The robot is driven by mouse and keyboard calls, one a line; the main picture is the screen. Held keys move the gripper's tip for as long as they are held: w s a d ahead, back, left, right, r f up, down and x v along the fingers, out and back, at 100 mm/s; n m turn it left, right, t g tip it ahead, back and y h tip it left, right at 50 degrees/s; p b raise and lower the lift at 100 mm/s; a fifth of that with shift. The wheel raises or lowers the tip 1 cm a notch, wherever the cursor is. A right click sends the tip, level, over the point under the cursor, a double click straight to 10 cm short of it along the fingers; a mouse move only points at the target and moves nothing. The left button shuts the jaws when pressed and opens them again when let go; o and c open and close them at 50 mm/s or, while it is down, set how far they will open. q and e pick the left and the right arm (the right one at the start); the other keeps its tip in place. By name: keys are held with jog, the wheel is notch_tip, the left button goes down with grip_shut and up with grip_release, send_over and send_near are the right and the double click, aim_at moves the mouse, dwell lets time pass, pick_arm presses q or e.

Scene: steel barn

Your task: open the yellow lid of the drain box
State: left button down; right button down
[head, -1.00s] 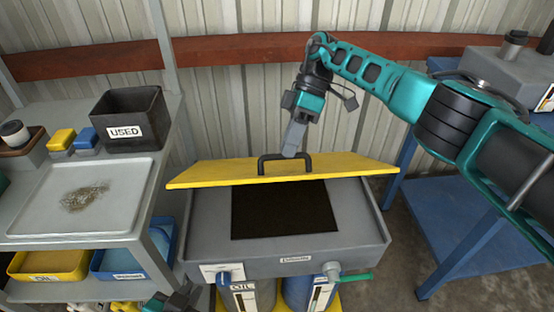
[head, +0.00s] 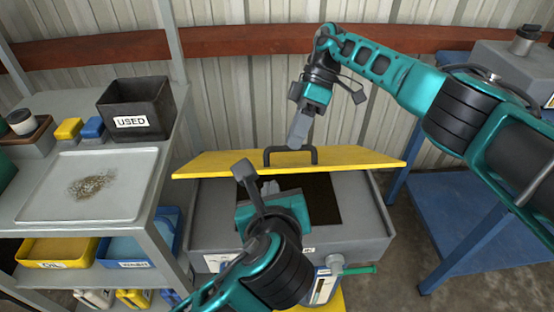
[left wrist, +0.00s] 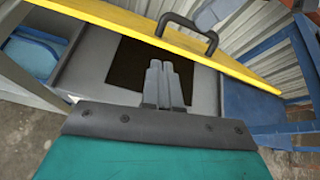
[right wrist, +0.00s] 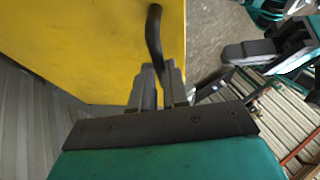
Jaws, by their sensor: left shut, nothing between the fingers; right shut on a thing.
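The yellow lid (head: 225,163) stands raised and tilted along the back of the grey drain box (head: 375,225), with the box's dark opening (head: 324,195) uncovered in front of it. My right gripper (head: 297,140) is shut on the lid's black handle (head: 291,150); the right wrist view shows the handle (right wrist: 154,35) at its fingertips (right wrist: 161,70). My left gripper (head: 270,188) is shut and empty over the box, below the lid. The left wrist view shows its closed fingers (left wrist: 165,75) in front of the dark opening, apart from the lid (left wrist: 130,25).
A shelf at left holds a black USED bin (head: 138,110), a grey tray (head: 45,205) and yellow and blue blocks. Blue and yellow bins sit below. A blue table (head: 465,215) stands at right. A corrugated wall closes the back.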

aim_at(277, 169)
jog(key=shift+w+d+f, duration=0.2)
jog(key=shift+f, duration=0.2)
pick_arm(q)
jog(key=w, duration=0.3)
jog(key=w+d+m, duration=0.1)
jog(key=w, duration=0.1)
jog(key=w+f+m, duration=0.1)
jog(key=w, duration=0.2)
jog(key=shift+w+d+f+t, duration=0.1)
jog(key=shift+w+d+t, duration=0.2)
jog(key=shift+t, duration=0.1)
jog(key=shift+w+r, duration=0.65)
jog(key=shift+r, duration=0.1)
pick_arm(e)
jog(key=c, duration=1.6)
grip_release()
pick_arm(q)
jog(key=shift+w+a+f, duration=0.1)
pick_arm(e)
jog(key=o, duration=0.3)
jog(key=shift+w, duration=0.2)
jog(key=shift+o, duration=0.9)
jog(key=shift+a, duration=0.1)
pick_arm(q)
jog(key=shift+f, duration=0.1)
pick_arm(e)
jog(key=shift+r, duration=0.1)
jog(key=shift+s, duration=0.1)
